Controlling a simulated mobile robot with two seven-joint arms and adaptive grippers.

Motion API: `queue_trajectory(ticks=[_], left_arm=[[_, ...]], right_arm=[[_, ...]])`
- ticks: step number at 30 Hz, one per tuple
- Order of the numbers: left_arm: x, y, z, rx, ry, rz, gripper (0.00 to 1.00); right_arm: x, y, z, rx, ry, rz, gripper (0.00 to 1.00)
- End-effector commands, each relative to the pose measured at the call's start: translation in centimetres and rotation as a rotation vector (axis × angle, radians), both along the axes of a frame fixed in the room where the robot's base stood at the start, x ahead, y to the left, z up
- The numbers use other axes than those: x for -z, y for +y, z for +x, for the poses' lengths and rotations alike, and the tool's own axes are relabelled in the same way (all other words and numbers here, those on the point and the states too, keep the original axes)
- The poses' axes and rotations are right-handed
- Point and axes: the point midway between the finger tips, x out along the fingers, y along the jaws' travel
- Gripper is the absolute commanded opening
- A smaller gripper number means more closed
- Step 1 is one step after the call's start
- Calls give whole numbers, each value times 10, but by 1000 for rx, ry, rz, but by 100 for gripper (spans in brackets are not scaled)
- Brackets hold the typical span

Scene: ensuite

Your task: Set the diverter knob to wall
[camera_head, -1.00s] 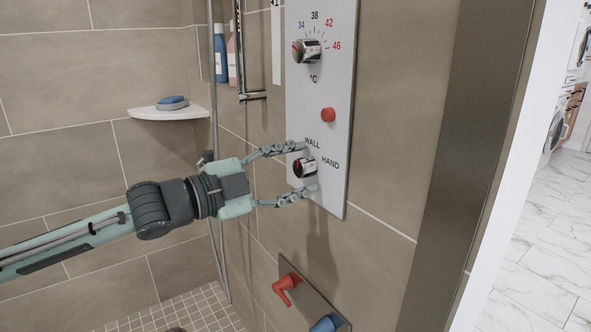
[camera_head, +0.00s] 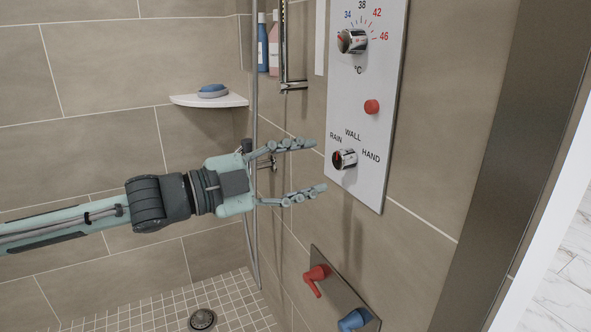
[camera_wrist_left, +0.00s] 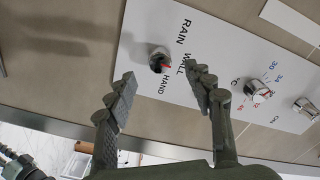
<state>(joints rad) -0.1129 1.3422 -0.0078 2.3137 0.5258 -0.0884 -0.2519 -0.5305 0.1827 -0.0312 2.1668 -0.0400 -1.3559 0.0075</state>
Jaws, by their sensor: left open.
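The diverter knob (camera_head: 344,158) is a small chrome cylinder with a dark face and a red mark, low on the white wall panel (camera_head: 365,100). The labels RAIN, WALL and HAND arc around it. The red mark appears to lie on the WALL side; its exact angle is hard to read. The knob also shows in the left wrist view (camera_wrist_left: 159,59). My left gripper (camera_head: 319,166) is open and empty, left of the knob and apart from it, its two fingers pointing towards the panel. In the left wrist view its fingers (camera_wrist_left: 162,74) frame open space before the panel.
Above are a temperature knob (camera_head: 352,41) and a red button (camera_head: 371,107). Below are a red lever (camera_head: 316,278) and a blue lever (camera_head: 354,319) on a plate. A corner shelf (camera_head: 208,100) holds a blue soap-like item. A metal shower pipe (camera_head: 255,150) runs behind my gripper.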

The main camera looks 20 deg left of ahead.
Motion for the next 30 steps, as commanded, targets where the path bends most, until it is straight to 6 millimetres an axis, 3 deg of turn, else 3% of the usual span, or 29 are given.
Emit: queue_trajectory(ticks=[12,30], left_arm=[[1,9,-13,3,1,3,53],[0,9,-14,3,-1,3,53]], right_arm=[[0,0,0,0,0,0,29],[0,0,0,0,0,0,29]])
